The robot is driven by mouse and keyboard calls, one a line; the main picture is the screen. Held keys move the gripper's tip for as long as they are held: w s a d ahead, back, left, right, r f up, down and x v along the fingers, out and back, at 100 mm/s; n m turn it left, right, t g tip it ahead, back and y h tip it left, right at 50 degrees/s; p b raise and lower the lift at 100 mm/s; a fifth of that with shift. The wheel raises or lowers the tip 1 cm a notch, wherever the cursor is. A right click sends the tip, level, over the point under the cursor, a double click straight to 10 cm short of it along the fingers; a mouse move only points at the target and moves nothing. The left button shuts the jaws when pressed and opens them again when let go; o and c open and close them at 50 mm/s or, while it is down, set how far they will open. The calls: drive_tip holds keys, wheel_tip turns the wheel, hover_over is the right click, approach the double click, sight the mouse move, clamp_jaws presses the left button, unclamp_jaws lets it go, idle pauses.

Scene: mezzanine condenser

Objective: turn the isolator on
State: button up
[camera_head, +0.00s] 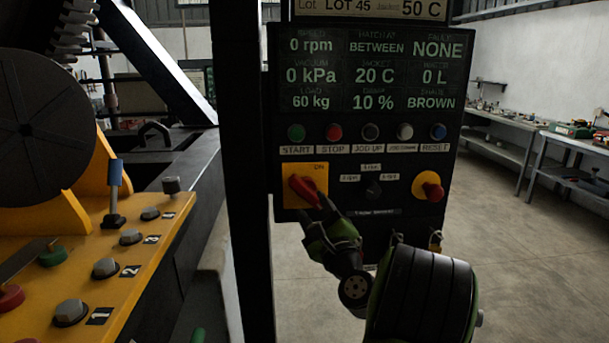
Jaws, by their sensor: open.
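The isolator is a red rotary handle (301,188) on a yellow square plate (318,171) at the lower left of the black control panel. The handle sits tilted, running from upper left to lower right. Lettering that seems to read ON is at the plate's upper right. My gripper (320,208) is open and reaches up from below right, with its dark fingers at the handle's lower end. The fingers overlap that end in the picture, and I cannot tell whether they touch it.
The panel (366,218) has a row of buttons above the isolator and a red emergency knob on yellow (429,187) to the right. A dark post (240,170) stands close on the left, beside a yellow machine deck (140,262). Benches (508,122) stand at far right; floor between is clear.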

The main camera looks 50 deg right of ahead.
sight(307, 197)
drive_tip(key=p+x, duration=0.2)
drive_tip(key=x, duration=0.4)
drive_tip(key=shift+w+d+r, duration=0.1)
drive_tip(key=shift+w+d, duration=0.05)
drive_tip(key=shift+w, duration=0.1)
clamp_jaws()
drive_tip(key=shift+n, duration=0.5)
drive_tip(key=n+y, duration=0.2)
drive_tip(key=n, duration=0.2)
drive_tip(key=shift+n+g, duration=0.3)
drive_tip(key=n, duration=0.1)
drive_tip(key=n+y, duration=0.1)
drive_tip(key=n, duration=0.1)
drive_tip(key=n+g, duration=0.1)
drive_tip(key=shift+f, duration=0.35)
drive_tip(key=n+g, duration=0.1)
drive_tip(key=n, duration=0.1)
drive_tip(key=n+g, duration=0.1)
drive_tip(key=n, duration=0.1)
drive_tip(key=shift+f+y+b, duration=0.15)
drive_tip(key=shift+y+b, duration=0.15)
drive_tip(key=shift+f+n+g+b, duration=0.15)
drive_tip(key=shift+n+g+b, duration=0.2)
drive_tip(key=shift+n+g, duration=0.95)
drive_tip(key=shift+s+n+t, duration=0.1)
drive_tip(key=shift+n+t, duration=0.2)
drive_tip(key=shift+n, duration=0.2)
